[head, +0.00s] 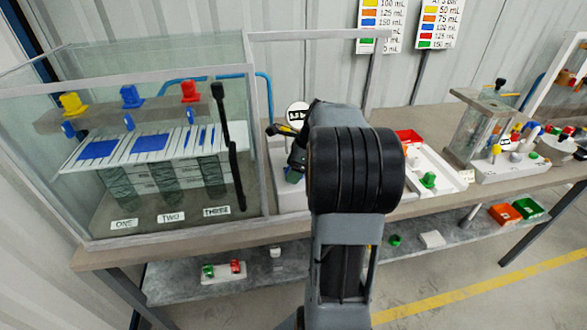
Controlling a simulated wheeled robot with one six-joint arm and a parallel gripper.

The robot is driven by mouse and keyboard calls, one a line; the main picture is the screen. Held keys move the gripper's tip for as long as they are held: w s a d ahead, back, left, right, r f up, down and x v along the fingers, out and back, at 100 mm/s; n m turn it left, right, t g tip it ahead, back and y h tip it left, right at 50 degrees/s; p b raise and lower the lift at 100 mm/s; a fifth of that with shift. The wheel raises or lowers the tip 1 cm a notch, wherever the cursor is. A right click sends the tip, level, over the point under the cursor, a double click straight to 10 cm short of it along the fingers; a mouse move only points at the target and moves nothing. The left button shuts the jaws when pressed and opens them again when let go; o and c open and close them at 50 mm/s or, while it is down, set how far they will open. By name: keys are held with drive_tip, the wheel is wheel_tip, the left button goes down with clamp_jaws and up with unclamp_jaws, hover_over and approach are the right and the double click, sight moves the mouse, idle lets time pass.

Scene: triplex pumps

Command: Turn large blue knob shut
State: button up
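A large blue knob (132,96) stands on a grey bar inside the glass case at left, between a yellow knob (72,103) and a red knob (190,91). Smaller blue parts hang below the bar. My arm rises in the middle of the head view and hides much of the bench behind it. A dark part just left of the arm looks like my gripper (294,158), well to the right of the knob. Its fingers cannot be made out. A small blue and green piece (293,176) shows just under it, partly hidden.
The glass case (165,233) has clear walls around the knobs, with labels ONE, TWO and THREE. A black lever (222,110) stands at its right. A white tray (440,184) with a green knob and a clear box (482,125) are at right. A lower shelf holds small parts.

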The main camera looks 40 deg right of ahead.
drive_tip(key=c, duration=0.6)
drive_tip(key=shift+r, duration=0.1)
drive_tip(key=shift+r+n+g+p, duration=0.15)
drive_tip(key=shift+n+g+p, duration=0.15)
drive_tip(key=shift+n+p, duration=0.8)
drive_tip(key=n+g+y+p, duration=0.1)
drive_tip(key=n+p, duration=0.2)
drive_tip(key=n, duration=0.1)
drive_tip(key=shift+g+p, duration=0.4)
drive_tip(key=n+g+p, duration=0.1)
drive_tip(key=n, duration=0.2)
drive_tip(key=n+g+p, duration=0.1)
drive_tip(key=n+p, duration=0.1)
drive_tip(key=shift+n, duration=0.4)
drive_tip(key=n+g+p, duration=0.1)
drive_tip(key=n, duration=0.2)
drive_tip(key=n+h, duration=0.1)
drive_tip(key=n, duration=0.1)
drive_tip(key=shift+s+n+g+h+p, duration=0.1)
drive_tip(key=shift+n+g+h+p, duration=0.2)
drive_tip(key=shift+n+g+p, duration=0.1)
